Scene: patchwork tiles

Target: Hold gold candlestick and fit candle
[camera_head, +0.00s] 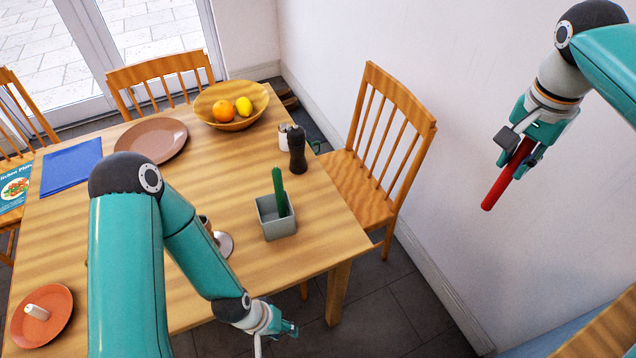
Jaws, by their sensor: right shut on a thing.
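My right gripper (517,150) is shut on a red candle (497,188). It holds the candle tilted, high at the right in front of the white wall, away from the table. A round, shiny grey base (224,244) and a small brownish part show on the table beside my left forearm, which hides the rest. I cannot tell whether these belong to the gold candlestick, and no clearly gold one shows. My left gripper (287,331) is low, at the table's front edge, apart from these parts. Its fingers are too small and turned to read.
A chair (365,190) stands at the right.

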